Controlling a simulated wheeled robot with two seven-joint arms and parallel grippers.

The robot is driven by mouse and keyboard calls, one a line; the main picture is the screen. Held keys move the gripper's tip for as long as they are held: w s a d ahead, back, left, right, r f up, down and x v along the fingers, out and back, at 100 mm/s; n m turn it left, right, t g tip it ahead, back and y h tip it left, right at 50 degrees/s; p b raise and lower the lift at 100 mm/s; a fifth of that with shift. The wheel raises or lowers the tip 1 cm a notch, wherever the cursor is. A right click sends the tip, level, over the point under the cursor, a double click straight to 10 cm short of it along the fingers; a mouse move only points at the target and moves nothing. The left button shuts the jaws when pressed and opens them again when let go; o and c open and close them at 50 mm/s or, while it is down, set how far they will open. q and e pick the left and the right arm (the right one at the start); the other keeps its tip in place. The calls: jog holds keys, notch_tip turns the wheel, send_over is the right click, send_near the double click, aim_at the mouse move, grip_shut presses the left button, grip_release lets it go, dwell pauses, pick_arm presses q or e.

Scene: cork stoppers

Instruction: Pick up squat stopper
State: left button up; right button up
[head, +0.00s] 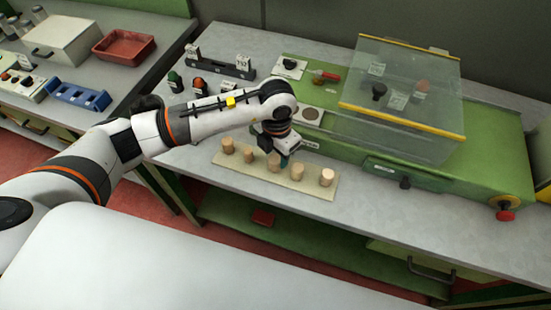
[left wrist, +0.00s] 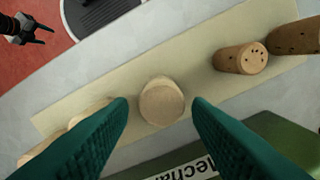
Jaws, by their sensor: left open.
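A pale stopper (left wrist: 162,101), short and wide, stands between the spread green fingers of my left gripper (left wrist: 160,112) in the left wrist view. It looks like the middle stopper (head: 273,163) in the head view's row. My left gripper (head: 285,159) is open and empty, above and just behind the row. Darker speckled corks (left wrist: 240,58) lie to the right in the wrist view; paler ones (left wrist: 85,112) are partly hidden by a finger at left.
The stoppers stand on a beige strip (head: 315,188) on the grey table. A green machine bed (head: 383,168) with a clear cover (head: 420,85) stands close behind and to the right. A black rack (head: 222,66) and small labelled items stand behind my left arm. Table front right is clear.

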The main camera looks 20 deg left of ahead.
aim_at(276, 159)
pick_arm(q)
jog(key=shift+a+f+p, duration=0.1)
jog(key=shift+f+p, duration=0.25)
jog(key=shift+f, duration=1.35)
jog(key=c, duration=0.7)
